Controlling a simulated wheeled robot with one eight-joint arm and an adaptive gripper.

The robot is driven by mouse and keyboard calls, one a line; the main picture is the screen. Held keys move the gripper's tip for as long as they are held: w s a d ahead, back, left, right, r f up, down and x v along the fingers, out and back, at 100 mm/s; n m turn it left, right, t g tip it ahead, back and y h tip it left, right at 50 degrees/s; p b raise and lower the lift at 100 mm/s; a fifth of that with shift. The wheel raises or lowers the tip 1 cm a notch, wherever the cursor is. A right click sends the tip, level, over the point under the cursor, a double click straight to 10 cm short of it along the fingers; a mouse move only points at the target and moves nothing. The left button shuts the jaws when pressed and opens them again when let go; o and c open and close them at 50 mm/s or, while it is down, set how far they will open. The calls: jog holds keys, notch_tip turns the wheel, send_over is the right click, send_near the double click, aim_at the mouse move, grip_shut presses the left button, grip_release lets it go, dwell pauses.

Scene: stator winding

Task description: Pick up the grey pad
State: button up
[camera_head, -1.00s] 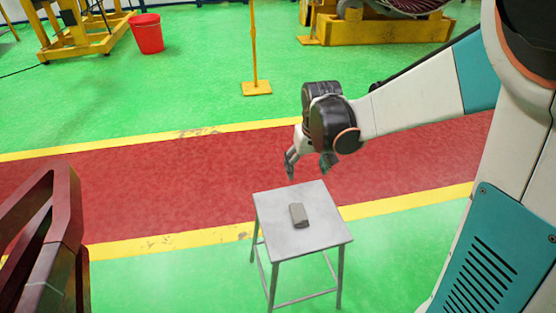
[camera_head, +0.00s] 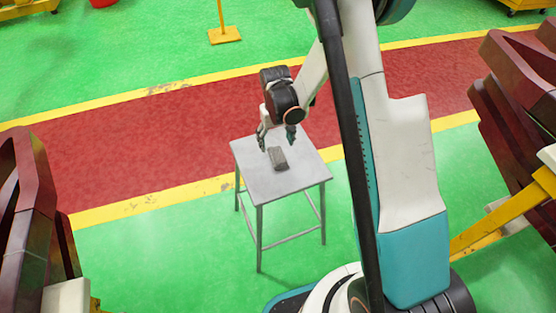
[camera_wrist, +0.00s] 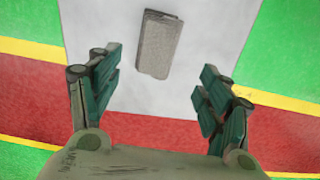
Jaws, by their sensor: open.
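The grey pad (camera_head: 278,158) is a small oblong block lying on the top of a light grey metal stool (camera_head: 298,180). In the wrist view the grey pad (camera_wrist: 159,45) lies ahead of my fingers, near the top middle and slightly tilted. My gripper (camera_head: 276,142) hangs at the far edge of the stool top, close to the pad. In the wrist view my gripper (camera_wrist: 158,92) is open, its two green-padded fingers wide apart with nothing between them. The fingers do not appear to touch the pad.
The rest of the stool top is bare. A yellow post on a base (camera_head: 225,36) stands on the green floor at the back. Dark red frames stand at the left (camera_head: 30,215) and right (camera_head: 515,95). A red floor strip (camera_head: 120,145) runs behind the stool.

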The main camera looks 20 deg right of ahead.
aim_at(278, 155)
jog(key=shift+s+d+f+b, duration=0.15)
jog(key=shift+f+b, duration=0.75)
jog(key=shift+f, duration=1.1)
jog(key=shift+s+d+f+b, duration=0.15)
jog(key=shift+f+b, duration=0.75)
jog(key=shift+f, duration=1.05)
jog(key=shift+r, duration=0.1)
jog(key=shift+c, duration=0.6)
jog(key=c, duration=1)
jog(key=shift+r, duration=0.1)
notch_tip(278, 155, up, 20)
jog(key=p, duration=0.7)
